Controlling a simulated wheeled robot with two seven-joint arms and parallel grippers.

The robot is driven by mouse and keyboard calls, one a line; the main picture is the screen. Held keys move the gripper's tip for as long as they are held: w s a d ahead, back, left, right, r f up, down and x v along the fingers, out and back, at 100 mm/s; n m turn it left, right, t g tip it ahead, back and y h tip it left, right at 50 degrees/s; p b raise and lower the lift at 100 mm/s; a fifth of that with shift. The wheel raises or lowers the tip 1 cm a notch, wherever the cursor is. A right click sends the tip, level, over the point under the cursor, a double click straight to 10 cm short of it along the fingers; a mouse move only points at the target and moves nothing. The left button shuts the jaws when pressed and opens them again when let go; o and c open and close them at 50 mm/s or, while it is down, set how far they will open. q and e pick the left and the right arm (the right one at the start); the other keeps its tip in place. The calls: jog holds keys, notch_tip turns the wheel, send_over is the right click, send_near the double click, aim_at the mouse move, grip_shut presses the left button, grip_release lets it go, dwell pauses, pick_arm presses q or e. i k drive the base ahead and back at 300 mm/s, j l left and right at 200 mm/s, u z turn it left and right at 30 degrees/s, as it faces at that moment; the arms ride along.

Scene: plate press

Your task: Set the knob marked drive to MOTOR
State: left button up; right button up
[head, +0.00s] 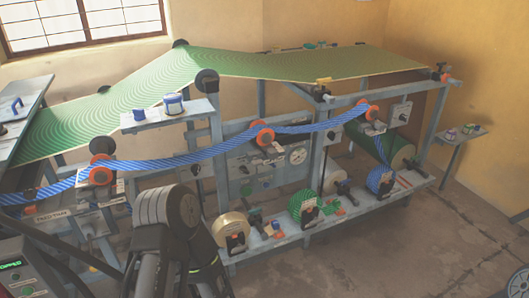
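I cannot make out a knob marked drive, as the labels are too small to read. A grey switch box (401,113) with a dark knob or handle is on the machine's right upright. The middle panel (245,168) carries small dark controls, labels and a round gauge (298,155). A control box (14,276) at the bottom left has a lit green display and buttons below it. My dark arm links rise at the bottom, left of centre, and hide part of the machine's lower left. No fingertips of either gripper show.
A green patterned sheet (300,67) runs over the machine's top. A blue striped web (190,160) passes over orange-hubbed rollers. Spools, including a cream one (232,229), line the lower shelf. A small side table (462,134) stands right.

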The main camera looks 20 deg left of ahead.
aim_at(242, 169)
jog(key=i+l+u, duration=0.1)
jog(key=i+l, duration=0.3)
jog(key=i, duration=0.2)
jog(key=i+l, duration=0.4)
jog(key=i, duration=0.15)
jog(key=u, duration=0.05)
